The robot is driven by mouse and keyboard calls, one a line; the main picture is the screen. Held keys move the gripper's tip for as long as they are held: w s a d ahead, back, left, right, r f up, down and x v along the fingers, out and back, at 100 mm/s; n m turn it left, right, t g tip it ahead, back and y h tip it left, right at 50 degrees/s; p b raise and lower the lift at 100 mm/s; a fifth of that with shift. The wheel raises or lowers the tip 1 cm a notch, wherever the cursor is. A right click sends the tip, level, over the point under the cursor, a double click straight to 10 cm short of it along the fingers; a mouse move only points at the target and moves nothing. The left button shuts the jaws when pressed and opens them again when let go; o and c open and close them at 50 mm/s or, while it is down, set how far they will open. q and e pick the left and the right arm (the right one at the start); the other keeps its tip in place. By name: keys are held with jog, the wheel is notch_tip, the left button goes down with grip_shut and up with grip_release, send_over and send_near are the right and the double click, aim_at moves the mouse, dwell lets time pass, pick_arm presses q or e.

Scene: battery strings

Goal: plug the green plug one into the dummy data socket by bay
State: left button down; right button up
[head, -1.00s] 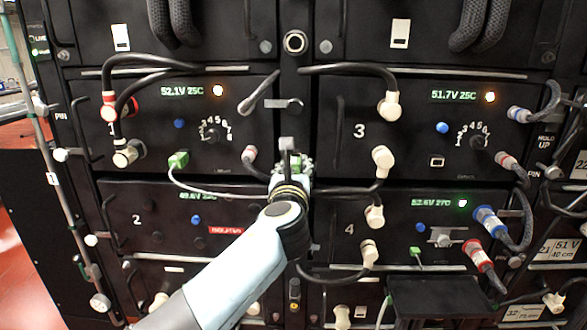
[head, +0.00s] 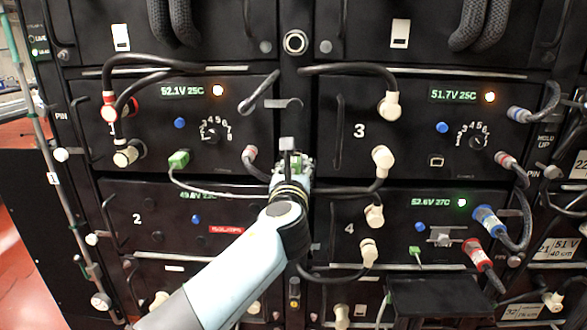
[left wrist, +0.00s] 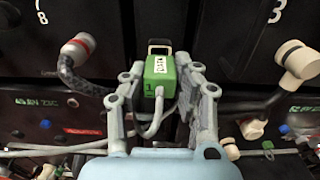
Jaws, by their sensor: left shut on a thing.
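My left gripper (left wrist: 160,95) is shut on a green plug (left wrist: 158,69) with a white label and a 1 on it. A grey cable loops down from the plug between the fingers. In the head view the left gripper (head: 290,165) is at the post between bays 1 and 3, and hides most of the plug. Just beyond the plug is a small light-framed block with a dark face (left wrist: 160,46), perhaps the dummy data socket. I cannot tell whether plug and block touch. A green connector (head: 178,160) sits on bay 1, with a pale cable running toward my gripper.
A grey-red connector (left wrist: 77,48) with its cable is left of the gripper, and a cream elbow connector (left wrist: 299,61) is to the right. Black cables (head: 345,69) hang across the bay fronts. A black shelf (head: 435,290) juts out at lower right.

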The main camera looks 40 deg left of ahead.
pick_arm(q)
jog(key=shift+x, duration=1.45)
jog(key=c, duration=0.9)
grip_release()
jog(key=shift+s+d, duration=0.2)
jog(key=shift+s, duration=0.15)
jog(key=v, duration=1.1)
jog(key=shift+d, duration=0.1)
